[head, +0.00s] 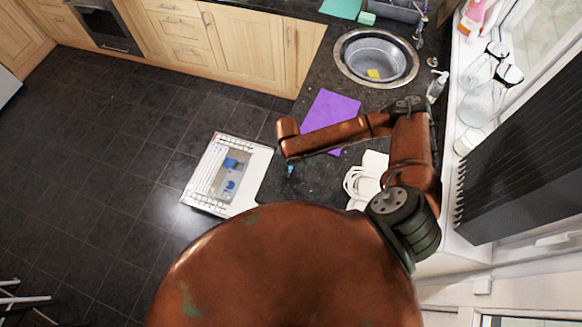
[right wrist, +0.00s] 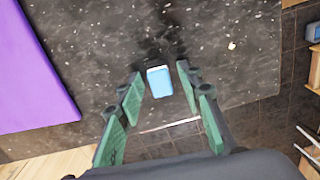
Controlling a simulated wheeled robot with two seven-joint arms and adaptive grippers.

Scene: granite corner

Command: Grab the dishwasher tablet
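The dishwasher tablet (right wrist: 158,82) is a small light-blue block with a paler end, lying on the dark speckled counter (right wrist: 110,40). In the head view it is a tiny blue spot (head: 290,169) just below the end of my right arm. My right gripper (right wrist: 160,70) is open, with its green fingers on either side of the tablet and a gap on both sides. I cannot tell how high the fingertips are above the counter. In the head view the right gripper is mostly hidden by my arm. My left gripper is not in view.
A purple board (head: 330,110) lies on the counter beyond my right arm. A round metal sink (head: 345,72) is farther back. A white object with a handle (head: 358,185) is right of the tablet. A white rack-like unit (head: 252,160) stands left, beyond the counter edge.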

